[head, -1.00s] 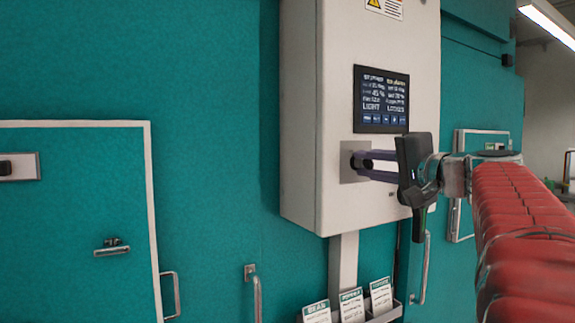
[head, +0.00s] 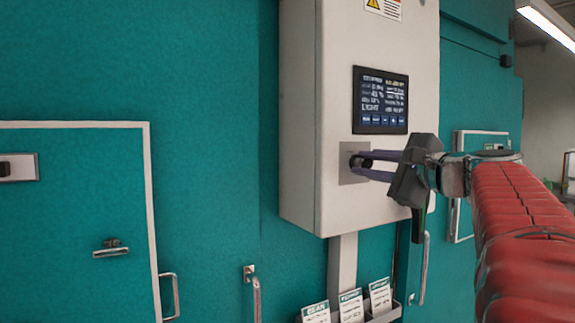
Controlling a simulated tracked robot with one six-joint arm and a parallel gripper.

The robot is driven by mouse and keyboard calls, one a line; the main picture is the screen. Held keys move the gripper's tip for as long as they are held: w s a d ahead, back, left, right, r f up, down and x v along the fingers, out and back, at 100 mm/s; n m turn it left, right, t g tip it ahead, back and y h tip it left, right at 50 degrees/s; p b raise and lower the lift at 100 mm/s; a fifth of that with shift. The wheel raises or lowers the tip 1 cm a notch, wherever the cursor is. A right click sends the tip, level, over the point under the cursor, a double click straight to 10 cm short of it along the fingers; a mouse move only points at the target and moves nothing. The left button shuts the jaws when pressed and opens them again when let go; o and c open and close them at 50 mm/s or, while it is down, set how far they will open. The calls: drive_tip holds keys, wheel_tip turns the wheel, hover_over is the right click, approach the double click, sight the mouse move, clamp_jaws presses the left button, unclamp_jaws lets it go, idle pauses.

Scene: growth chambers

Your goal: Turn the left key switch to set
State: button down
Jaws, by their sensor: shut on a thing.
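The left key switch (head: 367,163) is a small dark key on a grey square plate (head: 346,168), low on the front of a white control box. My gripper (head: 368,165) reaches in from the right, and its two long dark fingers are shut on the key. The gripper body is tilted. The fingers cover much of the key, so its exact setting and any marks beside it cannot be read. The right key switch is not visible; my gripper body and arm cover that side of the box.
The white control box (head: 300,120) has a dark screen (head: 381,100) above the switch. Below it a rack holds several labelled cards (head: 350,305). Teal chamber walls (head: 200,80) have a door on the left (head: 70,200) and protruding handles (head: 254,290).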

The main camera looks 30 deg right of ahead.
drive_tip(key=shift+d+f, duration=0.1)
drive_tip(key=shift+f, duration=0.25)
drive_tip(key=c, duration=1.8)
unclamp_jaws()
drive_tip(key=shift+c, duration=0.2)
drive_tip(key=o, duration=0.3)
drive_tip(key=shift+r, duration=0.2)
drive_tip(key=shift+s, duration=0.1)
drive_tip(key=shift+s+d, duration=0.15)
drive_tip(key=shift+s, duration=6.65)
